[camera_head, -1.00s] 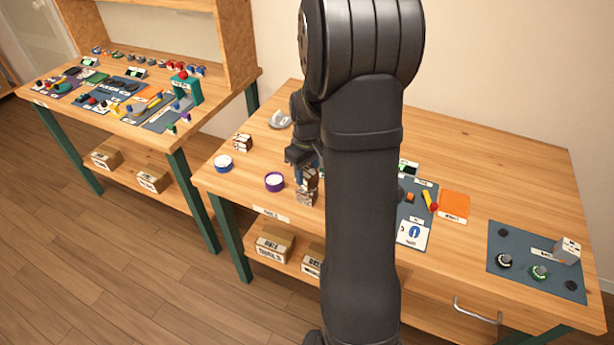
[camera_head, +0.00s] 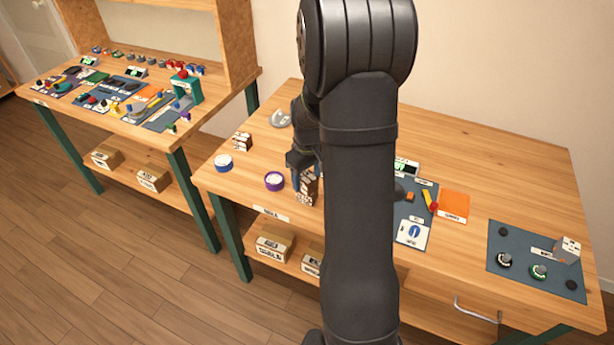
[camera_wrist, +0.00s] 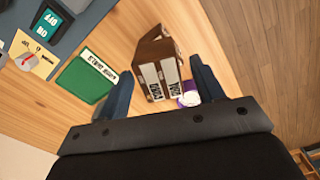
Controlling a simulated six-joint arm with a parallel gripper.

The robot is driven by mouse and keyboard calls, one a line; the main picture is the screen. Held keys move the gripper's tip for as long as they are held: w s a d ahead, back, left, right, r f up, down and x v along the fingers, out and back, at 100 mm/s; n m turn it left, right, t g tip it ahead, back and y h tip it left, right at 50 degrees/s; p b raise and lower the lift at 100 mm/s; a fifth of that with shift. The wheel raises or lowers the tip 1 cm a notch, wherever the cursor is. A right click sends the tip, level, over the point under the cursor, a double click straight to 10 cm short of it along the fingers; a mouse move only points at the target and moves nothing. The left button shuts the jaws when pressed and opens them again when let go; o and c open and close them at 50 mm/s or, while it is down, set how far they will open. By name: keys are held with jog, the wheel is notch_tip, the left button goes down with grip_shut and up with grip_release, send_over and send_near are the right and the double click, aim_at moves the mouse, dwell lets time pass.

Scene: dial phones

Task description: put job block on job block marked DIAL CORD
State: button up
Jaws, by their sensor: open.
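Two brown-and-white job blocks (camera_head: 307,186) appear stacked near the table's front edge in the head view, partly beside my arm. In the wrist view a brown block (camera_wrist: 157,52) with white label strips lies between and ahead of my fingers; the strips seem to read DIAL CORD. My gripper (camera_wrist: 163,88) is open, with a finger on each side of the block and gaps visible. In the head view my gripper (camera_head: 298,160) is close to the stack, mostly hidden by my arm. Another job block (camera_head: 242,141) stands apart at the back left.
A purple-rimmed roll (camera_head: 274,181) stands just left of the stack, and a blue-rimmed one (camera_head: 223,162) farther left. A green labelled pad (camera_wrist: 85,82) lies near the block. A grey mat (camera_head: 505,275) with knobs and a pale block (camera_head: 568,249) is at the right.

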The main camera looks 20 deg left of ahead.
aim_at(307, 176)
notch_tip(307, 176, up, 12)
dwell(0.4)
jog(key=shift+f, duration=0.1)
jog(key=shift+f, duration=4.25)
